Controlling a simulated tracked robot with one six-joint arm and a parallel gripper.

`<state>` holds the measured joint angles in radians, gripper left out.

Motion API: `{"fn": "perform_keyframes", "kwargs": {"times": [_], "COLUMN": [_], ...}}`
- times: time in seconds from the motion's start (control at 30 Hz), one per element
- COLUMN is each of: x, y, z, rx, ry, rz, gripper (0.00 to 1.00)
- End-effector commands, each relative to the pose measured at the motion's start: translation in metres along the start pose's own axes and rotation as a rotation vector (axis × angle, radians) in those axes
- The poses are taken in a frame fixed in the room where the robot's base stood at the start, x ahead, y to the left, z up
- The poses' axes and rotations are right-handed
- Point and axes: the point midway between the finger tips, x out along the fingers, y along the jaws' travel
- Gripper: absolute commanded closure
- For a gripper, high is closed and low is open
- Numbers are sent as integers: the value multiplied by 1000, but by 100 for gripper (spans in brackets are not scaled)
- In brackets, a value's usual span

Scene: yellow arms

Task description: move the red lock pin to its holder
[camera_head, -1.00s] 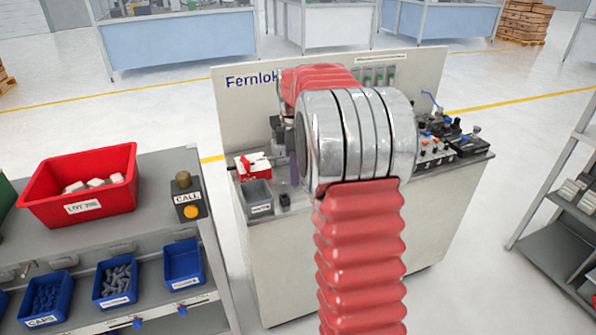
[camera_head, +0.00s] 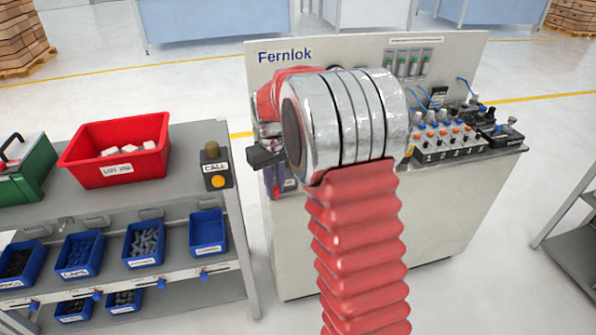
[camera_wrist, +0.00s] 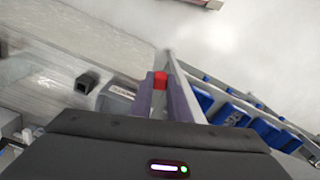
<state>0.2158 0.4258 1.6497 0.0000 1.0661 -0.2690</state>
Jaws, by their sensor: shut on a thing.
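The red lock pin (camera_wrist: 160,78) shows as a small red block between the purple fingers of my gripper (camera_wrist: 168,88) in the wrist view. My gripper is shut on it. In the head view the purple fingers of my gripper (camera_head: 284,183) are partly visible at the left end of the Fernlok bench, below my arm's silver joint. A dark block with a square opening (camera_wrist: 87,82) lies left of the fingers in the wrist view, beside a grey labelled bin (camera_wrist: 117,98). I cannot tell whether that block is the holder. My arm hides much of the bench's left part.
The Fernlok back panel (camera_head: 268,75) stands behind my arm. Switches and valves (camera_head: 440,138) fill the bench's right side. A shelf to the left carries a red bin (camera_head: 85,160), a call box (camera_head: 216,170) and several blue bins (camera_head: 208,230). Floor shows between shelf and bench.

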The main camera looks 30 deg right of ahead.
Motion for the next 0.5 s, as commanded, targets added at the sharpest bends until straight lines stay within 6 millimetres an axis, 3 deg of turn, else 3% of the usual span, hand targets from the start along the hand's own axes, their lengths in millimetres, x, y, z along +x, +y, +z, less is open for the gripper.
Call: {"fn": "perform_keyframes", "kwargs": {"times": [0.1,0.2,0.33,0.5], "x": [18,28,36,39], "y": [-49,-83,-112,-125], "z": [-1,0,2,4], "rx": [58,73,61,54], "ry": [-3,-1,0,0], "rz": [0,0,0,0], "gripper": [100,100,100,100]}}
